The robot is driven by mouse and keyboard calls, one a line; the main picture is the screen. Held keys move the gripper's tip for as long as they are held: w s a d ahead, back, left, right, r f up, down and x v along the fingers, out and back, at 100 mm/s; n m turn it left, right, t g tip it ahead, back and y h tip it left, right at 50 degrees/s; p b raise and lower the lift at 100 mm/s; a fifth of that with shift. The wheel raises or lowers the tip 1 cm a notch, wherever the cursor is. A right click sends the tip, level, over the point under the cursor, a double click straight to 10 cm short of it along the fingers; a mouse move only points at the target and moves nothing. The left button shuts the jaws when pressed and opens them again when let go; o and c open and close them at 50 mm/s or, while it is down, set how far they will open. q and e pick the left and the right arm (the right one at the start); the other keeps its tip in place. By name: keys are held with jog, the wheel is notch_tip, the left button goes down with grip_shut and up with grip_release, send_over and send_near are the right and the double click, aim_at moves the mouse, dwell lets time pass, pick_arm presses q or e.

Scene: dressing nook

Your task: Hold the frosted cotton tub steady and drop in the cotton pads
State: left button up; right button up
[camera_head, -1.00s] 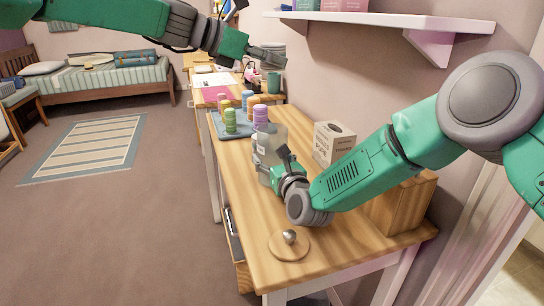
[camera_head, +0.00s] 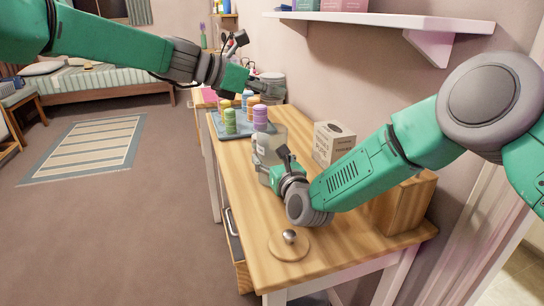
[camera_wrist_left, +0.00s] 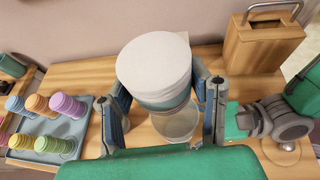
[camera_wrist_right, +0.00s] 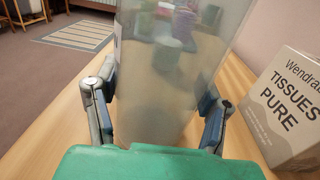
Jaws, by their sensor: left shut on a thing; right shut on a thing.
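The frosted cotton tub (camera_head: 266,148) stands upright on the wooden table; it fills the middle of the right wrist view (camera_wrist_right: 165,75). My right gripper (camera_head: 272,168) is shut on it, one finger on each side. My left gripper (camera_head: 265,85) is shut on a stack of round white cotton pads (camera_wrist_left: 155,65), held in the air, higher than the tub in the head view. In the left wrist view the pads hide part of the tub (camera_wrist_left: 178,122) below them. The tub's round wooden lid with a metal knob (camera_head: 289,244) lies at the table's near end.
A blue-grey tray (camera_head: 216,126) with several coloured ribbed containers stands beyond the tub. A tissue box (camera_head: 333,142) and a wooden box (camera_head: 408,205) are along the wall side. A white shelf (camera_head: 390,19) juts from the wall above. Table (camera_head: 245,205) is clear in front of the tub.

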pick_arm(q)
notch_tip(320, 180, down, 6)
jog(key=shift+f, duration=0.2)
dwell(0.6)
jog(key=o, duration=1)
jog(key=shift+a, duration=0.1)
jog(key=v, duration=1.2)
jog(key=shift+r, duration=0.1)
pick_arm(e)
jog(key=o, duration=1.3)
